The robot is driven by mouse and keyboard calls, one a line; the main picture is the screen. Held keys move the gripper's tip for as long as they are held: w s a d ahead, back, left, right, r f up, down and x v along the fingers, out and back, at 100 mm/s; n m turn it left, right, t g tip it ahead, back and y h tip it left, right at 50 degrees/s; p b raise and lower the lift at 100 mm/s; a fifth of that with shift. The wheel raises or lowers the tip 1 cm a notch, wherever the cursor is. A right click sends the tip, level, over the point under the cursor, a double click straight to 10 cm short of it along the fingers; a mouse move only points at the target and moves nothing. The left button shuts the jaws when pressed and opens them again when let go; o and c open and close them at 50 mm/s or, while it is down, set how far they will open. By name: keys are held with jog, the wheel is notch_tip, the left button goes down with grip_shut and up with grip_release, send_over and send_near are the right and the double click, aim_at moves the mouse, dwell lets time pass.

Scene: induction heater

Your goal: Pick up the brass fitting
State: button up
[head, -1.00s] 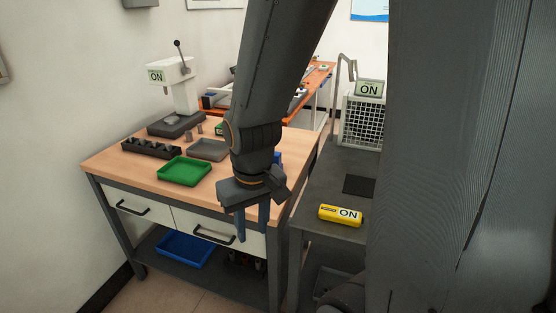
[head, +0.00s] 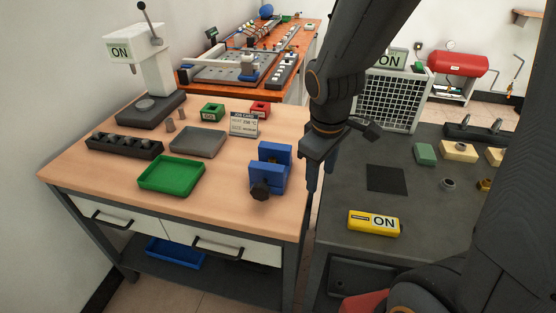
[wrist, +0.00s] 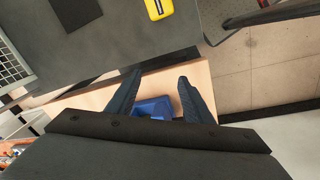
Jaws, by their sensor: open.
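A small brass-coloured piece (head: 484,185), which looks like the brass fitting, sits on the dark grey bench at the right. It is partly hidden behind my arm, so its shape is unclear. My gripper (head: 318,178) points down over the gap between the wooden table and the grey bench, well to the left of the brass piece. In the wrist view my gripper (wrist: 159,78) is open with nothing between its fingers. The brass piece does not show in the wrist view.
The grey bench (head: 345,245) bears a yellow ON box (head: 374,223), a dark pad (head: 387,179), a grey ring-like part (head: 448,184), a green block (head: 425,154) and cream blocks (head: 458,151). A blue vise (head: 268,172) stands on the wooden table, near my gripper.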

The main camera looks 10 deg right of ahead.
jog(key=w+a+n+t, duration=0.1)
jog(key=w+a+n, duration=0.5)
jog(key=n, duration=0.7)
jog(key=n+t+h+p, duration=0.1)
jog(key=n, duration=1)
send_near(272, 160)
notch_tip(272, 160, down, 2)
jog(key=x, duration=0.7)
jog(key=shift+w+d+f, duration=0.15)
jog(key=shift+w+f, duration=0.15)
jog(key=shift+w, duration=0.05)
grip_shut()
jog(key=shift+r, duration=0.2)
